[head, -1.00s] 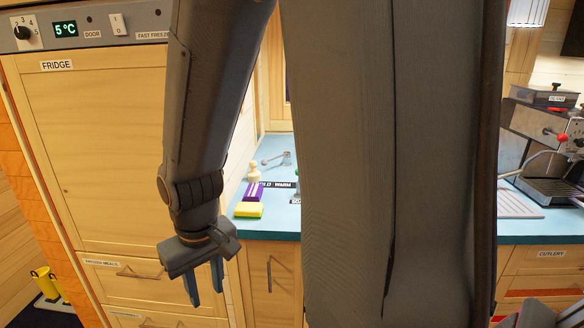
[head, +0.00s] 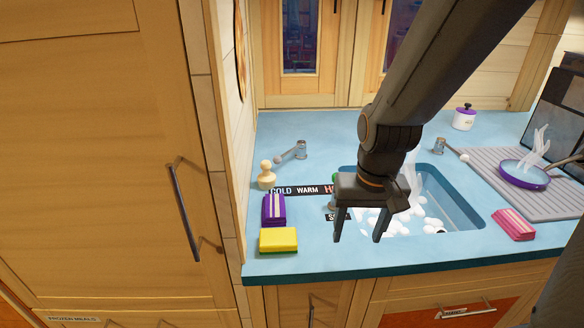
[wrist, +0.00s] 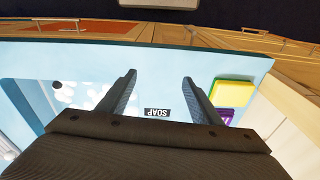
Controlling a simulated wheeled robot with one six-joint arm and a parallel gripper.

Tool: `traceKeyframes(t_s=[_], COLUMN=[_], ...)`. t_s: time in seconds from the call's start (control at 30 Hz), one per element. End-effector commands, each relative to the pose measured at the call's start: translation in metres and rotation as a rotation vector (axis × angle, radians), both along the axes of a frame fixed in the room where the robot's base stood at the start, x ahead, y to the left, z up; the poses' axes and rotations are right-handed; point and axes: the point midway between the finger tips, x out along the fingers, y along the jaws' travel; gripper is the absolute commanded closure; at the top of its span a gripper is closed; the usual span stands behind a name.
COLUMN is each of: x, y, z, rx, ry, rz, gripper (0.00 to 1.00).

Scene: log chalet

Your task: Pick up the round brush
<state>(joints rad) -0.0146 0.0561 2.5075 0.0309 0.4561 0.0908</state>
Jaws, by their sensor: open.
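The round brush (head: 266,176), a small pale wooden piece with a knob on a wider round base, stands upright on the blue counter (head: 330,258) in the head view. It is at the back left, behind the purple sponge. I cannot make it out in the wrist view. My gripper (head: 357,238) is open and empty, with its fingers pointing down near the front left edge of the sink, to the right of the brush. In the wrist view my gripper (wrist: 159,77) shows two spread fingers with nothing between them.
A purple sponge (head: 274,210) and a yellow sponge (head: 278,240) lie in front of the brush. A sink (head: 462,203) with foam is at right, with a pink sponge (head: 515,224) beyond. A tap lever (head: 292,152) stands behind the brush. A wall and tall cabinet (head: 110,150) bound the left.

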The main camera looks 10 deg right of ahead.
Motion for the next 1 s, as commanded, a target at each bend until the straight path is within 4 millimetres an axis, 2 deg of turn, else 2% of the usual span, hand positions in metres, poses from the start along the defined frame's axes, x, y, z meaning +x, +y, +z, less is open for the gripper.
traceKeyframes(t_s=[0.07, 0.27, 0.4, 0.5, 0.6, 0.7, 0.8, 1.0], x=[0.03, 0.13, 0.198, 0.239, 0.27, 0.291, 0.302, 0.308], y=[0.01, 0.046, 0.082, 0.11, 0.135, 0.153, 0.165, 0.176], z=[0.002, 0.011, 0.015, 0.018, 0.02, 0.023, 0.024, 0.015], rx=[0.034, 0.181, 0.296, 0.367, 0.421, 0.455, 0.473, 0.48], ry=[0.001, 0.039, 0.103, 0.166, 0.232, 0.286, 0.321, 0.344], rz=[-0.131, -0.671, -1.06, -1.306, -1.504, -1.642, -1.723, -1.77], gripper=[0.42, 0.42, 0.42, 0.42, 0.42, 0.42, 0.42, 0.42])
